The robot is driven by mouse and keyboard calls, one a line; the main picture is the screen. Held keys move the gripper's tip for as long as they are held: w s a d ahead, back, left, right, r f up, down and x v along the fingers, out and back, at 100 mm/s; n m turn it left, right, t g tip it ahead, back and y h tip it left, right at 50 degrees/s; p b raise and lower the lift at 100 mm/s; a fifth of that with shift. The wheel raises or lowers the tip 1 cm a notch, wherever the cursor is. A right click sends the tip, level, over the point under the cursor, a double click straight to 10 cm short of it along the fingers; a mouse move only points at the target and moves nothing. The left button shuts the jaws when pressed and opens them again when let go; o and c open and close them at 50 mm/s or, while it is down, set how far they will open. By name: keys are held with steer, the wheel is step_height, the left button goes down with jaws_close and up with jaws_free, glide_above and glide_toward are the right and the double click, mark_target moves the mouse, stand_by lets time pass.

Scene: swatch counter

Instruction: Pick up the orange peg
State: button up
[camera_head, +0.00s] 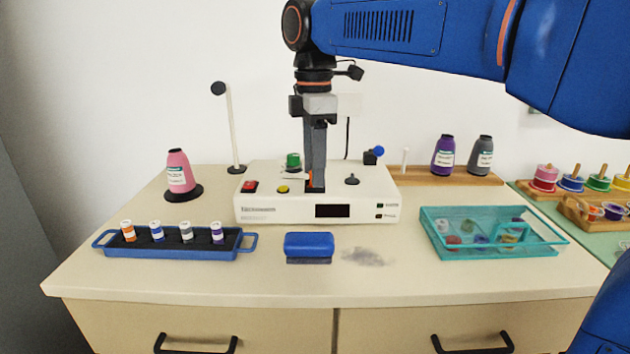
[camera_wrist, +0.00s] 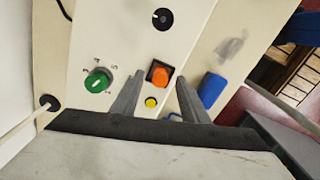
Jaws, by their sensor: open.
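The orange peg (camera_wrist: 159,75) shows in the wrist view as a small square-topped piece in a dark square seat on the white machine (camera_wrist: 124,62). In the head view only a sliver of the peg (camera_head: 310,178) shows beside my fingers. My gripper (camera_wrist: 160,82) is open, with one finger to each side of the peg in the wrist view; I cannot tell whether either touches it. In the head view my gripper (camera_head: 316,187) points straight down over the machine's top (camera_head: 330,203), hiding most of the peg.
Close by on the machine are a green knob (camera_head: 293,160), a yellow button (camera_head: 283,189), a red switch (camera_head: 249,186) and a black knob (camera_head: 352,179). A blue block (camera_head: 309,244) lies in front, between a blue spool tray (camera_head: 247,241) and a teal tray (camera_head: 484,253).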

steer(key=shift+f, duration=0.2)
jaws_close()
step_height(320, 180, up, 10)
stand_by(0.7)
